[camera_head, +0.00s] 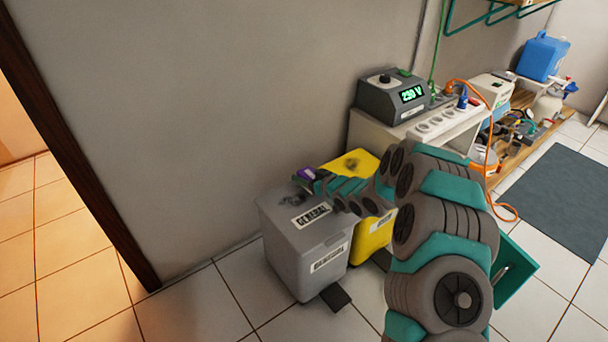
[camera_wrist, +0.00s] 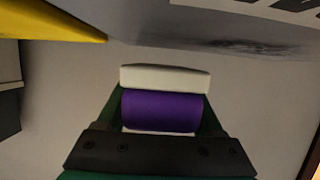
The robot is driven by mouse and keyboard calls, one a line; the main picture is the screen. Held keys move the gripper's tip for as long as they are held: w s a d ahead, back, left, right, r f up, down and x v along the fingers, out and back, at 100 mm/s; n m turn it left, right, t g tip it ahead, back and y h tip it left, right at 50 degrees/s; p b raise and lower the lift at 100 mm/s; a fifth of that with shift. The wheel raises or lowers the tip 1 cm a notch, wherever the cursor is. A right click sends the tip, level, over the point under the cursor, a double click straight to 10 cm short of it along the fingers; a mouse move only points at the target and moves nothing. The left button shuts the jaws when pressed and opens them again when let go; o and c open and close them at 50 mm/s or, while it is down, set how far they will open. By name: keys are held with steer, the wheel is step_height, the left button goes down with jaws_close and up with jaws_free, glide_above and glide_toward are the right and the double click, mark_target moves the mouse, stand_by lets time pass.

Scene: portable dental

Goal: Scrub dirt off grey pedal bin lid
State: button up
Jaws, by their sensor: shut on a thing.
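The grey pedal bin (camera_head: 318,258) stands on the floor against the wall, with "GENERAL" labels on its lid and front. Its grey lid (camera_head: 277,212) has a dark smudge near the back; the smudge also shows at the top of the wrist view (camera_wrist: 250,46). My gripper (camera_head: 311,179) is at the back edge of the lid. It is shut on a purple and white scrubber (camera_wrist: 160,112), whose purple part shows in the head view (camera_head: 304,173). The scrubber appears clear of the smudge; whether it touches the lid, I cannot tell.
A yellow bin (camera_head: 371,232) with a dark smudge on its lid stands close at the right, partly behind my arm. A white cabinet (camera_head: 372,133) bears a grey voltage unit (camera_head: 393,97) and a socket strip. Floor left of the bins is clear, near a doorway.

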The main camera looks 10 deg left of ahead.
steer(key=shift+s+a+f+b, duration=0.15)
steer(key=shift+s+a+b, duration=0.2)
steer(key=shift+s+b, duration=0.15)
steer(key=shift+s+a+r+b, duration=0.2)
steer(key=shift+s+a+b, duration=0.85)
steer(key=shift+s, duration=0.1)
steer(key=shift+s+a+r+b, duration=0.15)
steer(key=shift+s+a+b, duration=0.75)
steer(key=shift+s+a, duration=0.15)
steer(key=shift+s+a+b, duration=0.65)
steer(key=shift+s+a, duration=0.1)
steer(key=shift+s, duration=0.3)
steer(key=shift+s+a+r+b, duration=0.2)
steer(key=shift+s+a+b, duration=0.25)
steer(key=shift+s+a, duration=0.4)
steer(key=shift+w+a+r+p, duration=0.1)
steer(key=shift+w+a+p, duration=0.15)
steer(key=shift+w+p, duration=0.1)
steer(key=shift+w+d+r+p, duration=0.2)
steer(key=shift+w+d+p, duration=0.75)
steer(key=shift+w+p, duration=0.15)
steer(key=shift+w+d+f+p, duration=0.1)
steer(key=shift+w+d+p, duration=0.25)
steer(key=shift+w+p, duration=0.1)
